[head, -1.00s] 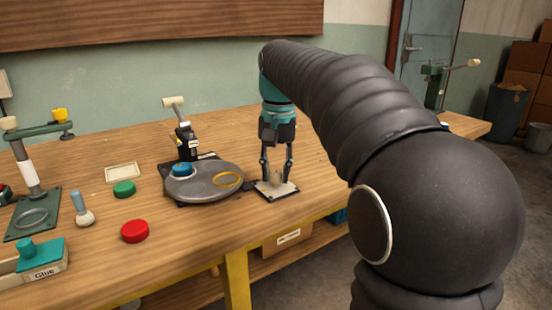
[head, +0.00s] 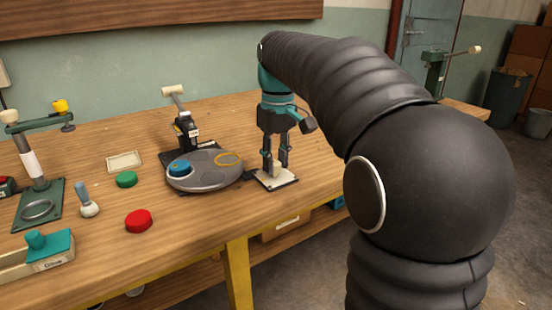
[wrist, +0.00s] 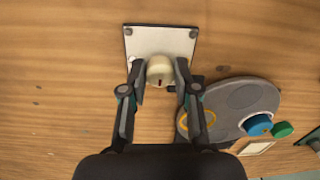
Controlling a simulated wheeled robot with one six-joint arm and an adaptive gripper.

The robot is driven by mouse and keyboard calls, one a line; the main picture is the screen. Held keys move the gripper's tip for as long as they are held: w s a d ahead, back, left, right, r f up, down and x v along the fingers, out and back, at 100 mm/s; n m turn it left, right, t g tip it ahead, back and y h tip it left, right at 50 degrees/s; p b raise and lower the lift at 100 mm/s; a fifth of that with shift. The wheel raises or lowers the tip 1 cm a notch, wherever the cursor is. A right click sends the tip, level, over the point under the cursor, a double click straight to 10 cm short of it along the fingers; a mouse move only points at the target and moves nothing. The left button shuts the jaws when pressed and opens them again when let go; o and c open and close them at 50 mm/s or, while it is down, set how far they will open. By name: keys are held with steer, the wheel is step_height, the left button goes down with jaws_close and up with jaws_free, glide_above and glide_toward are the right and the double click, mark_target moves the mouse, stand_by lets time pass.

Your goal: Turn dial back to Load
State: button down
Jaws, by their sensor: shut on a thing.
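The dial is a cream knob (wrist: 160,70) with a small dark mark on its face, on a pale square plate (wrist: 181,40) with dark corner screws. In the head view the plate (head: 277,180) lies on the bench right of the round grey turntable (head: 205,182). My gripper (wrist: 160,78) points down over the plate and is shut on the knob, one finger on each side. In the head view my gripper (head: 275,168) hides part of the knob. Any lettering on the plate is too small to read.
The turntable carries a blue disc (head: 180,167) and a yellow ring (head: 228,159). A lever press (head: 186,130) stands behind it. Green (head: 126,179) and red (head: 138,221) discs lie to the left. The bench right of the plate is clear up to the front edge.

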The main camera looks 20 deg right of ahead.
mark_target(277, 162)
steer(key=shift+n, duration=0.3)
stand_by(0.4)
steer(key=c, duration=0.8)
jaws_free()
steer(key=shift+c, duration=0.2)
step_height(277, 162, up, 12)
steer(key=shift+w+d, duration=0.15)
steer(key=shift+d, duration=0.05)
